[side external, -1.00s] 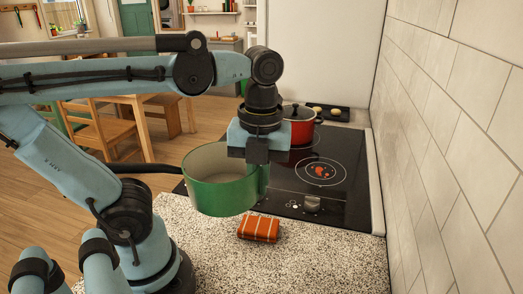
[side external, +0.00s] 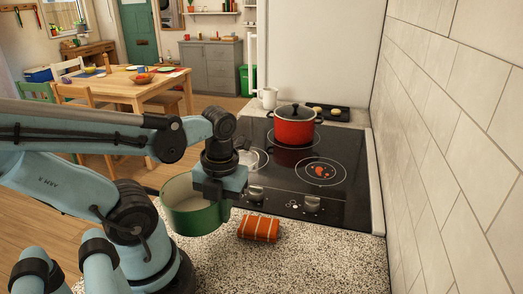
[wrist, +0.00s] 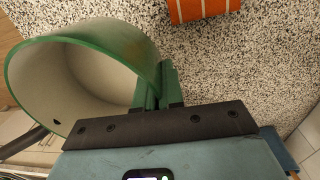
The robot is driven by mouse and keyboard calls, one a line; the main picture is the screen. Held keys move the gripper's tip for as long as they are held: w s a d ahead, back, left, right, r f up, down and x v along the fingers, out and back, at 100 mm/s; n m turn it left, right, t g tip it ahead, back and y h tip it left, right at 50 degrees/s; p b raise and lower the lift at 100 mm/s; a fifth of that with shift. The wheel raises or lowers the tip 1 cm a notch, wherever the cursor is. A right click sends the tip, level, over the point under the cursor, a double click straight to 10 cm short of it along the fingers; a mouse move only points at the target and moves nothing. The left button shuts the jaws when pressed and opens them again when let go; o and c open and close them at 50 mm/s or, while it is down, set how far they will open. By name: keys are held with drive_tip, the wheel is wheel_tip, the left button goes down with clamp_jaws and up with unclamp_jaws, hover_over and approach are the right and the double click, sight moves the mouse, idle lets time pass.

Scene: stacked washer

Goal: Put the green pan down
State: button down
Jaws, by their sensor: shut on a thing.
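The green pan (side external: 195,217), with a pale inside and a dark handle, is at the near left edge of the speckled counter. My gripper (side external: 218,203) is shut on its right rim from above. In the wrist view the pan (wrist: 125,45) shows at the upper left, tilted in the picture, with its wall between the fingers of my gripper (wrist: 153,88). The pan looks low over or on the counter; I cannot tell whether its base touches. Part of its rim is hidden behind my gripper.
An orange striped cloth bundle (side external: 259,229) lies on the counter (side external: 300,250) just right of the pan. The black cooktop (side external: 345,205) is behind, with a red lidded pot (side external: 294,128) on its far part. A tiled wall (side external: 450,140) bounds the right. Counter right of the cloth is clear.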

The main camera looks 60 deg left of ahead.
hover_over(217, 230)
wheel_tip(217, 230, down, 3)
drive_tip(key=shift+f, duration=2.15)
drive_tip(key=shift+w+f, duration=0.1)
drive_tip(key=c, duration=1.3)
unclamp_jaws()
drive_tip(key=shift+o, duration=0.2)
